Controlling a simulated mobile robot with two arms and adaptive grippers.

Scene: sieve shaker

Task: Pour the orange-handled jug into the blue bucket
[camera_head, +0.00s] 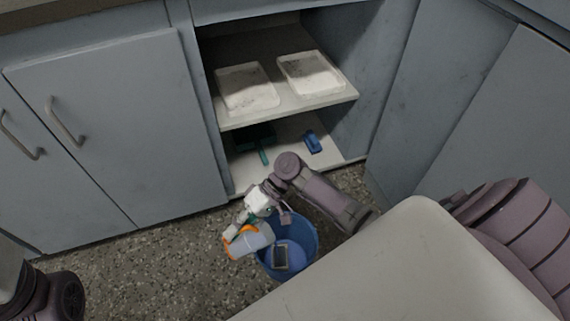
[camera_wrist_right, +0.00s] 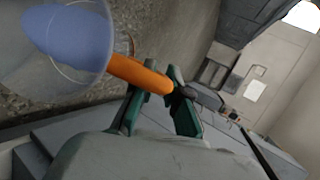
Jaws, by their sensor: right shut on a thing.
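The jug (camera_head: 252,240) is pale and translucent with an orange handle (camera_wrist_right: 142,75). In the head view it is held tilted, nearly on its side, at the left rim of the blue bucket (camera_head: 304,236), partly overlapping it. My right gripper (camera_head: 238,226) is shut on the orange handle, and its green fingers show around it in the right wrist view (camera_wrist_right: 160,82). Blue shows through the jug's body (camera_wrist_right: 35,60) in the wrist view. Whether anything is flowing out, I cannot tell. My left gripper is not in view.
A dark rectangular thing with a pale edge (camera_head: 280,258) is inside the bucket. The open cabinet behind has two white trays (camera_head: 246,88) (camera_head: 310,74) on its shelf and a blue object (camera_head: 312,141) below. Speckled floor (camera_head: 150,270) is clear left of the bucket.

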